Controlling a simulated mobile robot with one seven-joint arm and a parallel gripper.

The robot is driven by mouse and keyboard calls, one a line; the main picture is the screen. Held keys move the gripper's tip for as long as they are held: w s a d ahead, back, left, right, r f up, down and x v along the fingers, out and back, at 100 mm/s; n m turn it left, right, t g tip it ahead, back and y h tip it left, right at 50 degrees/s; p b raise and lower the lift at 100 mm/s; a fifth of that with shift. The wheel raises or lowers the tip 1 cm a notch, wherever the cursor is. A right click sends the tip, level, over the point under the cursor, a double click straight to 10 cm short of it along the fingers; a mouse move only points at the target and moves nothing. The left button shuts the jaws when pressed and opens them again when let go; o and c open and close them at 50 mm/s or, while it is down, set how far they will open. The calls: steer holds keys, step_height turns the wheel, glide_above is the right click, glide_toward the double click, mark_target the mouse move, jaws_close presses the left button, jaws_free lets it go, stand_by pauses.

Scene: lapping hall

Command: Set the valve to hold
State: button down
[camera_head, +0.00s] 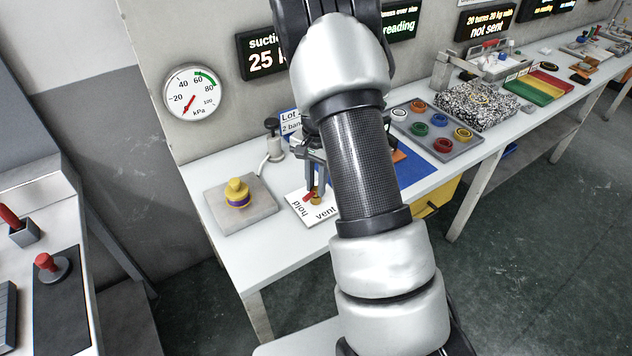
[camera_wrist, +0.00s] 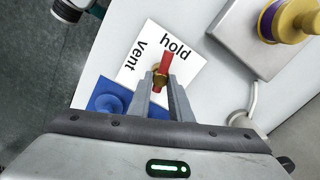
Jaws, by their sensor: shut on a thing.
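The valve (camera_head: 317,197) is a small brass body with a red lever, on a white card (camera_head: 326,217) marked "hold" and "vent". In the wrist view the red lever (camera_wrist: 167,62) points up toward the word "hold"; "vent" is to its left. My gripper (camera_wrist: 161,88) is shut at the valve, its two fingers either side of the brass part (camera_wrist: 158,80). More red shows lower between the fingers. In the head view my arm covers part of the card and most of the gripper.
A yellow and purple piece (camera_head: 238,194) stands on a grey plate (camera_head: 262,210) left of the card. A round kPa gauge (camera_head: 192,93) hangs on the wall, its red needle pointing down left. A blue mat (camera_head: 416,172) and a tray of coloured rings (camera_head: 462,148) lie right.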

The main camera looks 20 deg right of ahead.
steer(key=shift+m+p, duration=0.35)
steer(key=shift+m, duration=1.15)
steer(key=c, duration=1.6)
jaws_free()
steer(key=shift+r, duration=0.1)
step_height(320, 180, up, 17)
steer(key=shift+s+r+p, duration=0.15)
steer(key=shift+p, duration=0.65)
